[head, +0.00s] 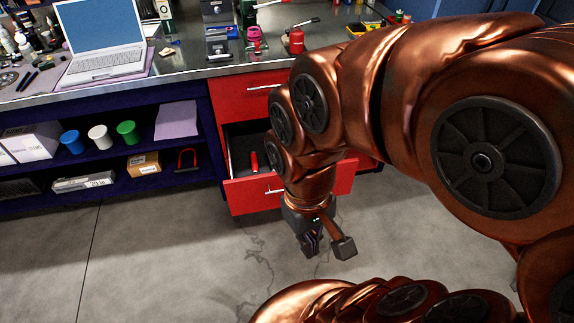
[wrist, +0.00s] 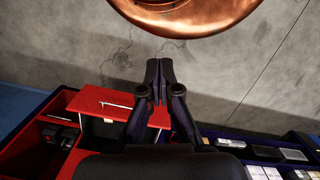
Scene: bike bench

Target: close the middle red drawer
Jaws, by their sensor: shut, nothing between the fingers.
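The middle red drawer (head: 250,193) is pulled out of the bench in the head view, with its front panel and silver handle facing the room. A red-handled item lies inside it. Part of the drawer is hidden behind my arm. In the wrist view a red drawer front (wrist: 92,98) with a handle shows left of the fingers. My gripper (head: 311,246) points down in front of the drawer, toward its right part, apart from the front as far as I can tell. Its fingers (wrist: 159,68) are together and empty in the wrist view.
A red drawer above (head: 240,95) is shut under the metal bench top. Blue shelves (head: 95,165) to the left hold cups and boxes. A laptop (head: 103,50) and tools stand on the bench. The concrete floor (head: 150,260) in front is clear.

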